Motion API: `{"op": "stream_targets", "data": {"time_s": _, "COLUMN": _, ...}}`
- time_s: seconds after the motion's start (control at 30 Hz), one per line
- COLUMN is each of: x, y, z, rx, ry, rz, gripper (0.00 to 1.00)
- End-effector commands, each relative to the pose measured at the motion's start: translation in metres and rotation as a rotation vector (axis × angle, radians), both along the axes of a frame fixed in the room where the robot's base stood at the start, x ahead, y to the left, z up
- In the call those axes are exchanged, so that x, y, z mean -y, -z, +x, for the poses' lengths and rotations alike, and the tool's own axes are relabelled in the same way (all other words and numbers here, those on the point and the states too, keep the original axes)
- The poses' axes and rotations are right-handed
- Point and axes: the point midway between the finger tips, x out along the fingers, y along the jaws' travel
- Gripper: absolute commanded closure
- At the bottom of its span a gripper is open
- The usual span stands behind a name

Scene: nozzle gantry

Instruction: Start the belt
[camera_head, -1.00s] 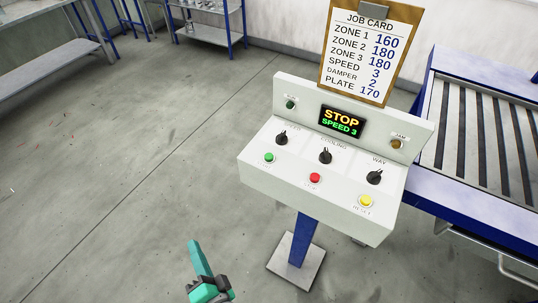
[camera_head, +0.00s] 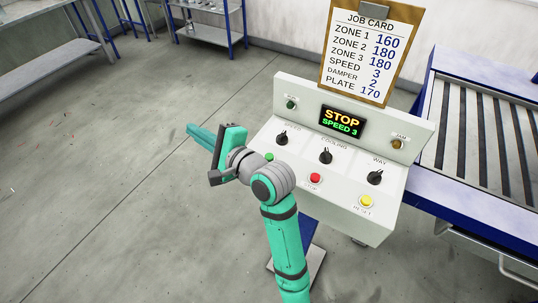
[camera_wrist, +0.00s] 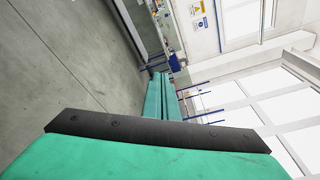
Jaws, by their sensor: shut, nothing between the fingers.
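The control panel (camera_head: 300,190) is a white sloped box on a blue post. Its display (camera_head: 341,121) reads STOP, SPEED 3. A green button (camera_head: 269,157) at the lower left is partly covered by my arm. A red button (camera_head: 315,178) and a yellow button (camera_head: 366,201) sit to its right. Three black knobs are above them, including the speed knob (camera_head: 282,138). My gripper (camera_head: 190,130) is shut and empty, left of the panel and pointing left, away from it. In the wrist view its fingers (camera_wrist: 162,82) lie together, pointing toward the far wall.
A job card (camera_head: 370,45) stands behind the panel, listing speed 3. A green lamp (camera_head: 291,104) and an amber lamp (camera_head: 397,144) are on the panel's back face. The roller belt (camera_head: 475,130) is at the right. The floor at the left is clear.

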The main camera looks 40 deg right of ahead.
Motion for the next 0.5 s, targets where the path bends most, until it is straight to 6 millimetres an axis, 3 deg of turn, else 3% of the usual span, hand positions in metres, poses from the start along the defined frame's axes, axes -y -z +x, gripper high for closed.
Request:
{"op": "stream_targets", "data": {"time_s": 0.2, "x": 0.045, "y": -0.026, "z": -0.017, "rx": -0.173, "ry": -0.009, "rz": 0.042, "gripper": 1.0}}
{"op": "stream_targets", "data": {"time_s": 0.5, "x": 0.11, "y": -0.034, "z": -0.069, "rx": -0.496, "ry": 0.101, "rz": 0.101, "gripper": 1.0}}
